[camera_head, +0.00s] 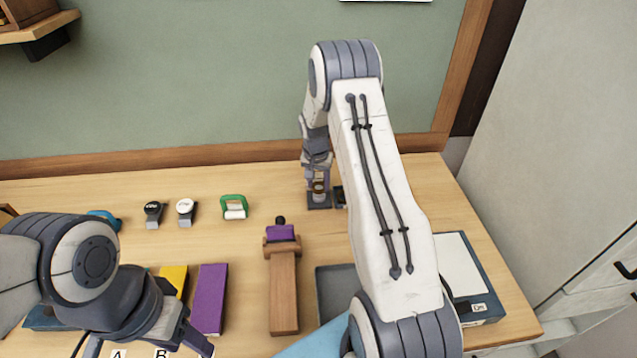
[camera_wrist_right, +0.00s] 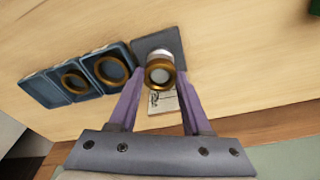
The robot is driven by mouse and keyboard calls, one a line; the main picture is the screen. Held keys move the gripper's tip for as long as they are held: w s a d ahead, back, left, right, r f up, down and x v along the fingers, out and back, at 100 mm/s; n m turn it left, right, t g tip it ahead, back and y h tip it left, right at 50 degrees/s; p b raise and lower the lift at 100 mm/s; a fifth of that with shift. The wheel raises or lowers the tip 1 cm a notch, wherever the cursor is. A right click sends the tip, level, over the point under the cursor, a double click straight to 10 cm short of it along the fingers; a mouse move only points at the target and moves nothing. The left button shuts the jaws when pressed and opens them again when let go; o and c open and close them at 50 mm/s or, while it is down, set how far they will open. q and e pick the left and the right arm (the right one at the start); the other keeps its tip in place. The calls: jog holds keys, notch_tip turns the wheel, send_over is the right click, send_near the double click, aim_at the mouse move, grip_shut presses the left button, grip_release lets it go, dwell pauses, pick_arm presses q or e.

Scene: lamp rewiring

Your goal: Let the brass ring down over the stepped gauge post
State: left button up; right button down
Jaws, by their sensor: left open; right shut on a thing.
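The brass ring (camera_wrist_right: 160,72) is between the purple fingertips of my right gripper (camera_wrist_right: 159,76), which is shut on it. In the head view my right gripper (camera_head: 318,182) points down at the back of the table. The pale stepped gauge post (camera_wrist_right: 158,54) stands on a dark square base (camera_wrist_right: 172,40), directly below the ring. A pale round face shows through the ring's opening, so ring and post line up. I cannot tell how far down the post the ring is. My left gripper (camera_head: 186,334) is open and empty at the lower left, away from the post.
Blue trays (camera_wrist_right: 88,58) holding other brass rings stand beside the post base. A grey tray (camera_head: 335,290) is in front.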

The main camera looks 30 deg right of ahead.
grip_release()
dwell(0.4)
jog(key=shift+r, duration=0.15)
notch_tip(320, 180, up, 8)
jog(key=p, duration=0.5)
dwell(0.7)
dwell(0.3)
